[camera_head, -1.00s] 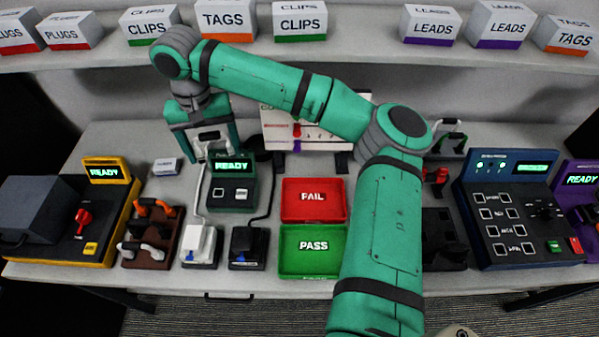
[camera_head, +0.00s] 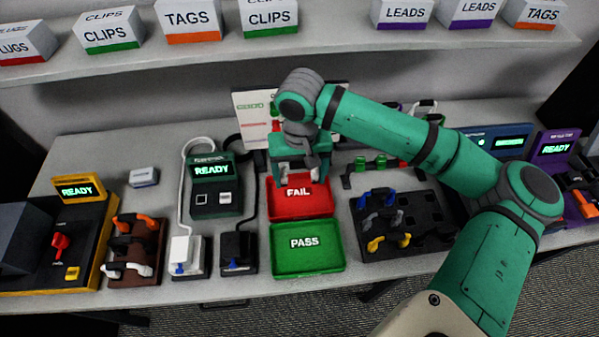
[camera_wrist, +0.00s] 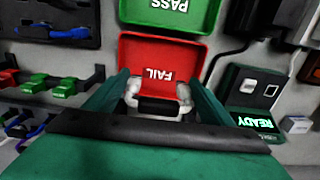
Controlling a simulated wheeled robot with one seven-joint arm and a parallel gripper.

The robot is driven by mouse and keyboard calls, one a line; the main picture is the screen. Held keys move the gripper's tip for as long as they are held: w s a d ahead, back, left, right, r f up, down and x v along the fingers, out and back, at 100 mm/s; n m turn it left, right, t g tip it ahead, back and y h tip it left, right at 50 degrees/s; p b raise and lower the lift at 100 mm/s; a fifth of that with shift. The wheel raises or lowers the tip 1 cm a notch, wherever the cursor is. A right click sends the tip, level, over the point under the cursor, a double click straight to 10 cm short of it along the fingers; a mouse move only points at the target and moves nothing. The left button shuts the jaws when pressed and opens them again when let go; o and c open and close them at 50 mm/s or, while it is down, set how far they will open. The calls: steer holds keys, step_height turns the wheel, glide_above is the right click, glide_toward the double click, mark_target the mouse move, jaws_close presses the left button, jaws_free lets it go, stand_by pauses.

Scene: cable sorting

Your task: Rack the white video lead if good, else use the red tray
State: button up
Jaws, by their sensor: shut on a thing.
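My gripper (camera_head: 298,176) is shut on a white lead (camera_wrist: 185,95), holding it over the red FAIL tray (camera_head: 300,210). I cannot tell whether the lead touches the tray. In the wrist view the red tray (camera_wrist: 160,52) lies just beyond the lead and looks otherwise empty. The green PASS tray (camera_head: 307,262) is nearer the front and empty.
A small green tester (camera_head: 215,184) reading READY stands left of the trays, with white (camera_head: 188,257) and black (camera_head: 238,252) corded blocks before it. A brown holder (camera_head: 135,268) bears orange and white leads. A black holder (camera_head: 425,215) at right bears several leads.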

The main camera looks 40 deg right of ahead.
steer(key=shift+w+a+f, duration=0.1)
steer(key=shift+f, duration=2.55)
steer(key=shift+s, duration=0.2)
steer(key=shift+f, duration=0.9)
stand_by(0.8)
steer(key=o, duration=1.3)
